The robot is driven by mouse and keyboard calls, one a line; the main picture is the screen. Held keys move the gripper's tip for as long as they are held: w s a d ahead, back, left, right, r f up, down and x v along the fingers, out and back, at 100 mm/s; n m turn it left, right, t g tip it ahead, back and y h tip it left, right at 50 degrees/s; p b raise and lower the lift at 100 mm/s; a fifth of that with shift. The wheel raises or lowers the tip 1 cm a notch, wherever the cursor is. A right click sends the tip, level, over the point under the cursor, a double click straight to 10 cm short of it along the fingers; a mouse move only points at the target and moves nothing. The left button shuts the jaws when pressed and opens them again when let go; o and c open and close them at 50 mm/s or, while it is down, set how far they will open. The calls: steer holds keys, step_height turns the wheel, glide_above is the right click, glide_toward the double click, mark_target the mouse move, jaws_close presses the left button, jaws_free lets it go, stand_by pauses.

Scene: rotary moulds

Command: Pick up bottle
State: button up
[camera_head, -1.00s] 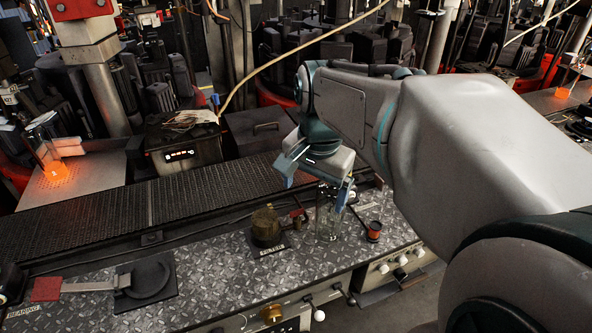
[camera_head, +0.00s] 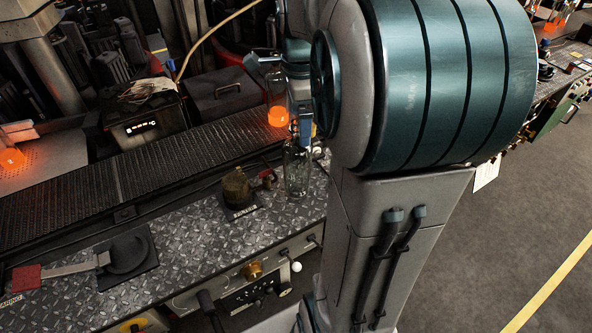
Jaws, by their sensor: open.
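A clear glass bottle (camera_head: 297,172) stands upright on the diamond-plate bench near its back edge, just left of my arm. Another bottle (camera_head: 278,108), with a glowing orange base, shows above it over the dark conveyor. My gripper (camera_head: 282,95) is open, with one blue finger up and left of the glowing bottle and the other down and right of it. I cannot tell whether that bottle is between the fingers in depth. My arm hides much of the gripper. The lower finger overlaps the top of the clear bottle in the picture.
The conveyor (camera_head: 150,165) runs behind the bench (camera_head: 200,225). A brass-coloured pot (camera_head: 237,187) stands left of the clear bottle. Knobs line the bench front; floor at right is clear.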

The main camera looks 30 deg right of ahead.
mark_target(297, 138)
steer(key=shift+w+a+f+p, duration=0.15)
steer(key=shift+f+p, duration=0.1)
steer(key=shift+f, duration=1.3)
steer(key=shift+a+f+p, duration=0.1)
steer(key=shift+f+p, duration=0.15)
steer(key=shift+f, duration=1.3)
steer(key=c, duration=1.7)
steer(key=shift+c, duration=0.8)
steer(key=shift+r, duration=0.15)
